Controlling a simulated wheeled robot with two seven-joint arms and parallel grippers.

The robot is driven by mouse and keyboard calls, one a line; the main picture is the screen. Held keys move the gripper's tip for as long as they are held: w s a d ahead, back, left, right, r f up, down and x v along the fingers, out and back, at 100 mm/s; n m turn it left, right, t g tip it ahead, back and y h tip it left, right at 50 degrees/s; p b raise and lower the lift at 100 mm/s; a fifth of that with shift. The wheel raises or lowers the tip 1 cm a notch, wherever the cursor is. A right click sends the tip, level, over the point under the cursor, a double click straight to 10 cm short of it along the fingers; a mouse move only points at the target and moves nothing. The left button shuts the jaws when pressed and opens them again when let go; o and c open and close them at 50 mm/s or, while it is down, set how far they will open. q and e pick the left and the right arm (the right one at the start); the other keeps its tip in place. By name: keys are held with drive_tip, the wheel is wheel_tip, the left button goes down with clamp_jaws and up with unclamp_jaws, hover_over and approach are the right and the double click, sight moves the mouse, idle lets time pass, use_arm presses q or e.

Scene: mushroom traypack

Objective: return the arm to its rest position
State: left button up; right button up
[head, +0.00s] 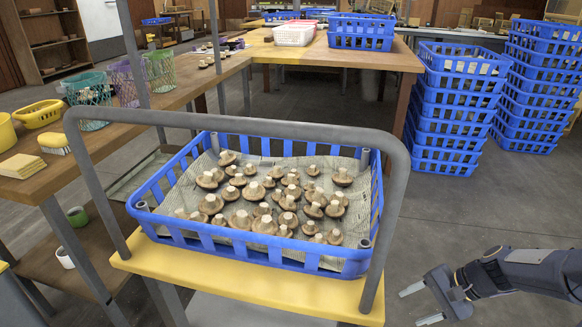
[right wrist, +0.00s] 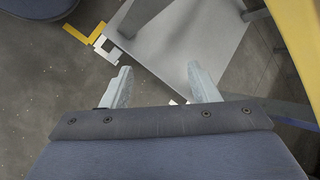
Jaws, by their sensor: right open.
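My right gripper (head: 420,305) is at the lower right of the head view, to the right of the yellow cart. Its two fingers are apart with nothing between them. In the right wrist view my right gripper (right wrist: 162,85) is open above the floor and a grey plate. My left gripper is not in view. A blue tray (head: 150,192) lined with paper holds several brown mushrooms (head: 265,222), stems up. It sits on the yellow cart top (head: 240,288), apart from my right gripper.
A grey rail (head: 240,121) arches over the blue tray. Stacks of blue crates (head: 455,110) stand at the back right. A wooden table (head: 30,188) with baskets runs along the left. The floor (head: 450,220) between the cart and the crates is clear.

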drive_tip(key=s+a+r+n+t+h, duration=0.1)
drive_tip(key=s+a+r+n, duration=0.15)
drive_tip(key=s+r, duration=0.2)
drive_tip(key=s+a+r+n+h, duration=0.1)
drive_tip(key=s+a+r+n, duration=0.15)
drive_tip(key=r, duration=0.35)
drive_tip(key=s+a+r+n+t+h+p, duration=0.1)
drive_tip(key=s+a+r+n, duration=0.1)
drive_tip(key=s, duration=0.4)
drive_tip(key=s+a+r+n+t+h, duration=0.1)
drive_tip(key=s+a+n+t, duration=0.15)
drive_tip(key=s, duration=0.35)
wheel_tip(320, 180, up, 38)
drive_tip(key=p, duration=3.8)
drive_tip(key=shift+w+d+g, duration=0.2)
drive_tip(key=shift+g, duration=0.25)
